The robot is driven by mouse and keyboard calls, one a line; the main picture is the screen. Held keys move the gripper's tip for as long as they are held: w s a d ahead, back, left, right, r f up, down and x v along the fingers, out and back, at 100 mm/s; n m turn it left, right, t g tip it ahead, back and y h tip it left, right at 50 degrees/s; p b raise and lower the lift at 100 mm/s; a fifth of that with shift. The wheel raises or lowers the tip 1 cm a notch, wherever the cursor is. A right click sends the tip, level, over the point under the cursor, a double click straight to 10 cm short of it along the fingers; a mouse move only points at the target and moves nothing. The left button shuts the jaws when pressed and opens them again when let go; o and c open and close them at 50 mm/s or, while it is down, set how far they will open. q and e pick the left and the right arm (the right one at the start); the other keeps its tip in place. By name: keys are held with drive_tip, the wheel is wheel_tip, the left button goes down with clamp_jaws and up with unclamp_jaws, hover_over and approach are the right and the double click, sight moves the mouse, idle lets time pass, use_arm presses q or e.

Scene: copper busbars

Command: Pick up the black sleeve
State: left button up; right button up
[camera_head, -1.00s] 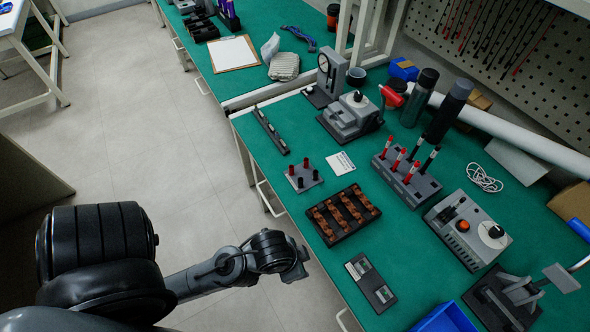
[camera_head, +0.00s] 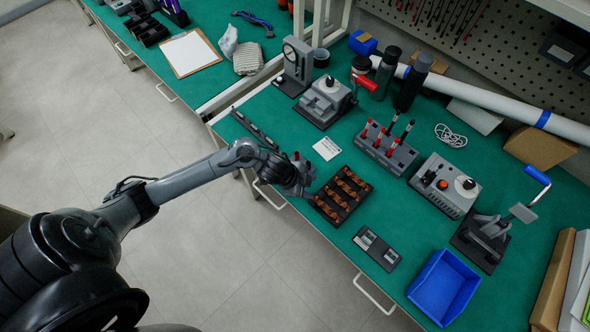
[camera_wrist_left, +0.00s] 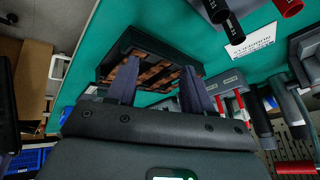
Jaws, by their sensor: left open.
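My left gripper (camera_head: 303,180) is open and empty, at the near edge of the green bench beside the busbar tray. In the left wrist view its two fingers (camera_wrist_left: 159,72) stand apart with the tray beyond them. Two black sleeves (camera_wrist_left: 218,10) show at the top edge of the wrist view, clear of the fingers, with a red sleeve (camera_wrist_left: 288,6) to their right. In the head view the gripper and wrist mostly hide the small sleeve block; a bit of red (camera_head: 296,156) shows beside them.
The black tray (camera_head: 340,222) holding copper busbars lies right of the gripper. A white card (camera_head: 327,149), a grey probe stand (camera_head: 386,152), a grey control box (camera_head: 445,187), a flat grey plate (camera_head: 377,248) and a blue bin (camera_head: 444,286) are around it. Some green surface between them is bare.

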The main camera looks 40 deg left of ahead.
use_arm(q)
drive_tip(key=a+g, duration=0.1)
drive_tip(key=a, duration=0.2)
drive_tip(key=a+g, duration=0.1)
drive_tip(key=a, duration=0.2)
drive_tip(key=a+r+g+p, duration=0.1)
drive_tip(key=a, duration=0.2)
drive_tip(key=shift+w+a, duration=0.2)
drive_tip(key=shift+w, duration=0.1)
drive_tip(key=shift+d+b+x, duration=0.15)
drive_tip(key=shift+b+x, duration=0.2)
drive_tip(key=shift+x, duration=1.3)
drive_tip(key=shift+d+b+x, duration=0.1)
drive_tip(key=shift+b+x, duration=0.2)
drive_tip(key=shift+x, duration=1.3)
drive_tip(key=shift+w+r, duration=0.1)
drive_tip(key=shift+w, duration=0.1)
use_arm(e)
drive_tip(key=shift+a+r, duration=0.1)
drive_tip(key=shift+r, duration=0.3)
use_arm(q)
drive_tip(key=c, duration=0.7)
use_arm(e)
drive_tip(key=shift+a, duration=0.1)
use_arm(q)
drive_tip(key=shift+c, duration=0.2)
